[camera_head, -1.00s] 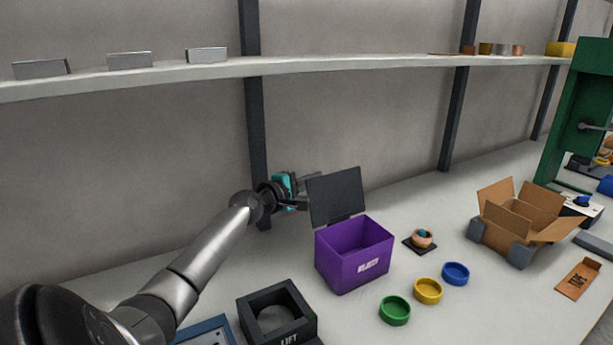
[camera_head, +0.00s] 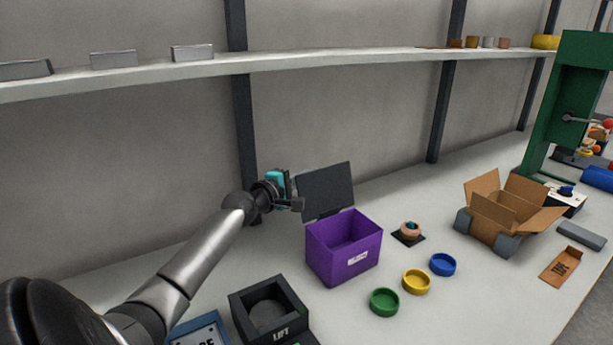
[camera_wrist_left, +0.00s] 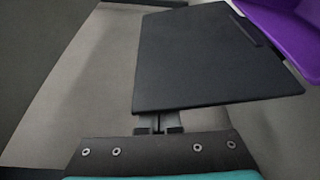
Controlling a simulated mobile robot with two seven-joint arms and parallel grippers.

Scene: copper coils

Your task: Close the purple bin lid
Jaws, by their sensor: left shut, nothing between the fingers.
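The purple bin (camera_head: 343,246) stands on the table with its top open. Its dark grey lid (camera_head: 327,189) stands up at the bin's back edge, leaning slightly back. My left gripper (camera_head: 298,204) is shut and empty at the left side of the lid, near its lower left part. In the left wrist view the lid (camera_wrist_left: 205,58) fills the middle, with the shut fingertips (camera_wrist_left: 159,126) right at its near edge; I cannot tell whether they touch it. The purple bin (camera_wrist_left: 285,30) shows at the upper right there. My right gripper is not in view.
A dark box marked LIFT (camera_head: 270,312) stands left of the bin. Green (camera_head: 384,302), yellow (camera_head: 416,281) and blue (camera_head: 442,264) round dishes lie to its right. An open cardboard box (camera_head: 505,212) stands farther right. A shelf (camera_head: 330,58) runs along the wall above.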

